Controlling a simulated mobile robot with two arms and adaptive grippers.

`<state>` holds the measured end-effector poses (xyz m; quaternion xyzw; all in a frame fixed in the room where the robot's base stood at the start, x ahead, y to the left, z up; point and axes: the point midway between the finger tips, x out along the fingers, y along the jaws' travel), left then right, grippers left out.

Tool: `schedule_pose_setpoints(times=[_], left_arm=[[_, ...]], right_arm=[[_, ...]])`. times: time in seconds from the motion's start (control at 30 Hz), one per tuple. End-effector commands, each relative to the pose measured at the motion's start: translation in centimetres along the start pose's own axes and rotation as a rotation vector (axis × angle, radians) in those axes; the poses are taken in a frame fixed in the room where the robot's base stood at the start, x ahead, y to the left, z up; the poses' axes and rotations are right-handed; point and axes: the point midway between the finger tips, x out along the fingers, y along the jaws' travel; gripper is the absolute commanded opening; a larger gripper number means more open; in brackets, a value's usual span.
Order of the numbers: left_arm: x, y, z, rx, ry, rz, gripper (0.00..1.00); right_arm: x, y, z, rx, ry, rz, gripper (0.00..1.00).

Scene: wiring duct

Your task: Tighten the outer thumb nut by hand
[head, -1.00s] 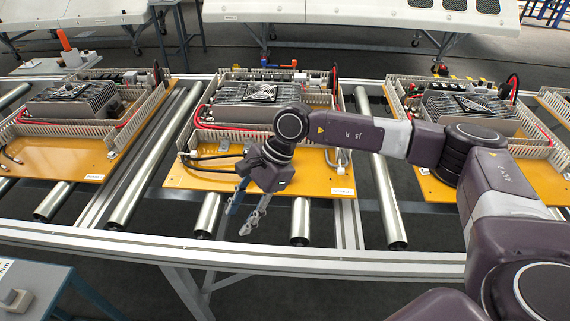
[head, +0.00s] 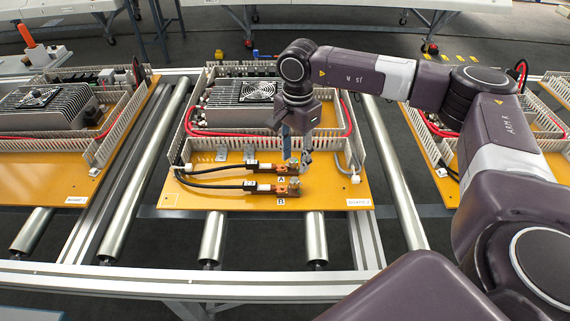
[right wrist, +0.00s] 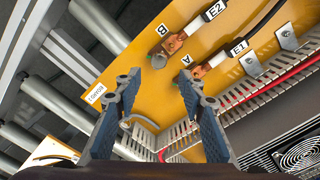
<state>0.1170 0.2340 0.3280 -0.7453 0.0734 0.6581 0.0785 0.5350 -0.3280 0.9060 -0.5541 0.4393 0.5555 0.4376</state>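On the middle orange panel (head: 220,200), two black cables end in copper lugs at terminals marked A and B. The lug at terminal B (head: 284,188), nearer the panel's front edge, also shows in the right wrist view (right wrist: 172,44) with a small round metal fastener (right wrist: 158,60) at its end. The lug at terminal A (head: 282,168) is partly hidden behind one finger in the right wrist view. My right gripper (head: 296,157) points down just behind and above terminal A. In the right wrist view (right wrist: 160,88) its fingers are apart with nothing between them. My left gripper is not in view.
A slotted grey wire duct (head: 350,128) and a grey heat-sink unit with a fan (head: 240,95) stand behind the terminals. A red cable (head: 187,120) runs along the duct. Similar panels lie left and right on the roller conveyor. The panel's front strip is clear.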

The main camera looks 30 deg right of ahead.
Motion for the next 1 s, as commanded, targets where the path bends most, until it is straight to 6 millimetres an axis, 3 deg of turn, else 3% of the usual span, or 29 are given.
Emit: schedule_pose_setpoints(times=[0.47,0.6,0.87,1.0], left_arm=[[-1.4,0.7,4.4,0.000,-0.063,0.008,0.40],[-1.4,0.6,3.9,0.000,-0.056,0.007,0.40],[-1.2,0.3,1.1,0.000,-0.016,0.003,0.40],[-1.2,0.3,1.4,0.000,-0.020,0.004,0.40]], right_arm=[[6.5,0.1,0.0,0.000,0.000,0.003,0.37],[7.5,0.1,0.0,0.000,0.000,0.003,0.37],[7.8,0.1,0.0,0.001,-0.001,0.001,0.37],[7.7,0.1,0.0,0.001,-0.001,0.001,0.24]])
